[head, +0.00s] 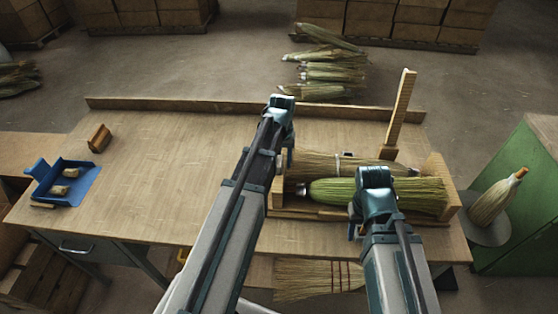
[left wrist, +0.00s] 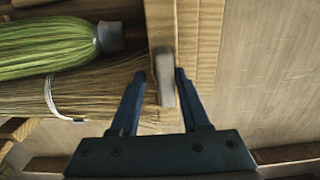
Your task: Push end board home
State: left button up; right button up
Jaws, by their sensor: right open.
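The end board (head: 278,181) is the upright pale wooden board at the left end of the broom cradle; in the left wrist view (left wrist: 160,28) it stands beside the brooms. A grey block (left wrist: 164,80) is on the board. My left gripper (head: 286,153) is over this end, pointing down. Its fingers (left wrist: 161,76) straddle the grey block, with a small gap showing on the left side, so it looks open. My right gripper (head: 377,222) is open above the front of the cradle and hides part of it. Whether its fingertips touch anything is hidden.
A green broom (head: 330,191) and a tan broom (head: 318,165) lie in the cradle. A wooden post (head: 400,108) rises behind it. A blue dustpan-like tray (head: 76,187) and a wooden block (head: 99,138) lie at the left. The bench (head: 170,170) is clear between.

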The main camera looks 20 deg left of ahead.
pick_arm(q)
jog(key=shift+o, duration=0.2)
jog(key=shift+a, duration=0.1)
jog(key=shift+r, duration=0.1)
jog(key=shift+r+p, duration=0.5)
jog(key=shift+p, duration=0.1)
notch_tip(320, 180, up, 13)
jog(key=p, duration=1.2)
jog(key=shift+f+p, duration=0.2)
jog(key=shift+p, duration=0.1)
